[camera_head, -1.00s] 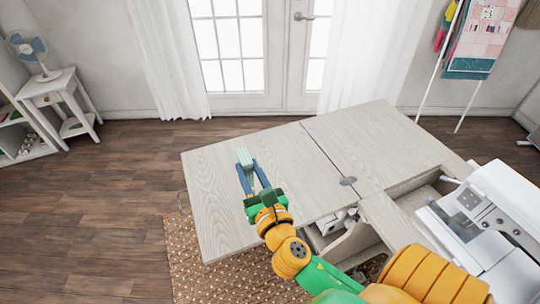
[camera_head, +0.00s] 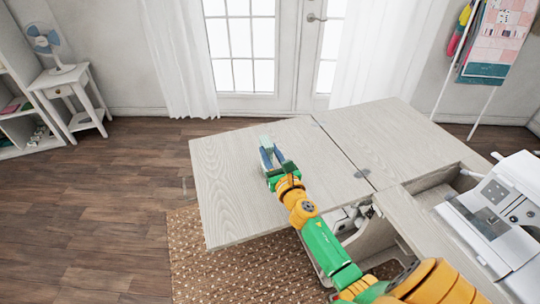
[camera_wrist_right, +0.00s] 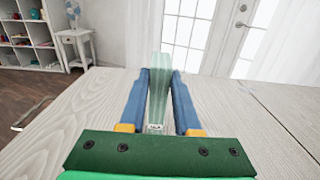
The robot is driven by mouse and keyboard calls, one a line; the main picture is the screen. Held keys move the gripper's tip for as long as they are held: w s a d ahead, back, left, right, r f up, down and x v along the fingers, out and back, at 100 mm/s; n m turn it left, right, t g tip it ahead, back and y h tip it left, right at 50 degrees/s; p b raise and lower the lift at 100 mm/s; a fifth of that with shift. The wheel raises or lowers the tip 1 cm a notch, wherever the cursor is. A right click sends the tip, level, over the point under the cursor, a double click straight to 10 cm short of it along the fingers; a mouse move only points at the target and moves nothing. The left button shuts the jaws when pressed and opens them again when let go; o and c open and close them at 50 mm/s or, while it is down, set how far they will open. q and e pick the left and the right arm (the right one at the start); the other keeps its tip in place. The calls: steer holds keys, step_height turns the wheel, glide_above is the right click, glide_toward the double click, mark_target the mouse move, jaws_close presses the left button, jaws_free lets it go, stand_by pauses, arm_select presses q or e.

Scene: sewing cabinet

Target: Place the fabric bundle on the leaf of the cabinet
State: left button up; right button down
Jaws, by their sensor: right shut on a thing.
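The fabric bundle (camera_head: 264,141) is a pale green, narrow folded piece. My right gripper (camera_head: 268,156) is shut on it, with a blue finger on each side. In the right wrist view the bundle (camera_wrist_right: 161,80) stands out beyond the fingertips of the gripper (camera_wrist_right: 160,88). The leaf (camera_head: 225,205) is the pale wood panel spread out on the left of the cabinet. The bundle and gripper are over the leaf; I cannot tell whether the bundle touches it. My left gripper is not in view.
The cabinet's other wood top (camera_head: 385,140) adjoins the leaf on the right. A white sewing machine (camera_head: 500,215) stands at the right. A small side table with a fan (camera_head: 45,40) stands at the far left. The leaf around the gripper is bare.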

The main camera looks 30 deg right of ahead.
steer(key=shift+f+b, duration=0.3)
steer(key=c, duration=0.6)
jaws_free()
steer(key=shift+r, duration=0.1)
steer(key=shift+r, duration=0.1)
steer(key=shift+s+r+p, duration=0.15)
steer(key=shift+r+p, duration=0.05)
steer(key=shift+p, duration=0.25)
steer(key=b+v, duration=0.1)
steer(key=v, duration=1.1)
steer(key=shift+a, duration=0.1)
steer(key=shift+f, duration=0.1)
